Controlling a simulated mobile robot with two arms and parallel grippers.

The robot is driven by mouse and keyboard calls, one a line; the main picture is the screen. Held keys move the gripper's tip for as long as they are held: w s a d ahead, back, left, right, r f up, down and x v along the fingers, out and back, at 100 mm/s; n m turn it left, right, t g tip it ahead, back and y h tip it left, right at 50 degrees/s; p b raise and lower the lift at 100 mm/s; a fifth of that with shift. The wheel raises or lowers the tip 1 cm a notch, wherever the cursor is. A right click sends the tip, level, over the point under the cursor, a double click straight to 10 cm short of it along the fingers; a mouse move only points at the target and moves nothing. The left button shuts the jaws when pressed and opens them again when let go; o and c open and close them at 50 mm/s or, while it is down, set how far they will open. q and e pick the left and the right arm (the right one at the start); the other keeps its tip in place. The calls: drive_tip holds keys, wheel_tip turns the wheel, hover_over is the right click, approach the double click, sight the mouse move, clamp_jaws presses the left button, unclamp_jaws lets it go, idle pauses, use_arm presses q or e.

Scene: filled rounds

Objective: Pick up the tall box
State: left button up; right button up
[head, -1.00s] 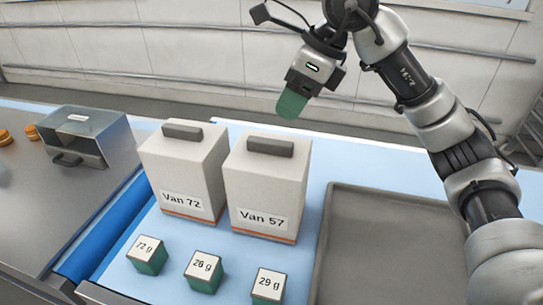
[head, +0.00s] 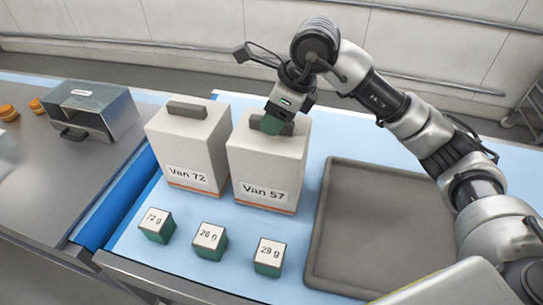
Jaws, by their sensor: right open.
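Two tall white boxes with dark top handles and an orange stripe near the base stand upright on the blue surface. The left box is labelled Van 72 (head: 190,150). The right box is labelled Van 57 (head: 266,168). My left gripper is not in view.
Three small green blocks with white tops, marked 72 g (head: 156,227), 26 g (head: 210,241) and 29 g (head: 269,256), stand in front of the boxes. An empty grey tray (head: 372,225) lies to the right. A metal bin (head: 95,110) stands at left on a grey counter.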

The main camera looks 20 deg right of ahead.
drive_tip(key=shift+w+f, duration=0.1)
drive_tip(key=shift+f, duration=0.1)
clamp_jaws()
drive_tip(key=shift+r, duration=0.2)
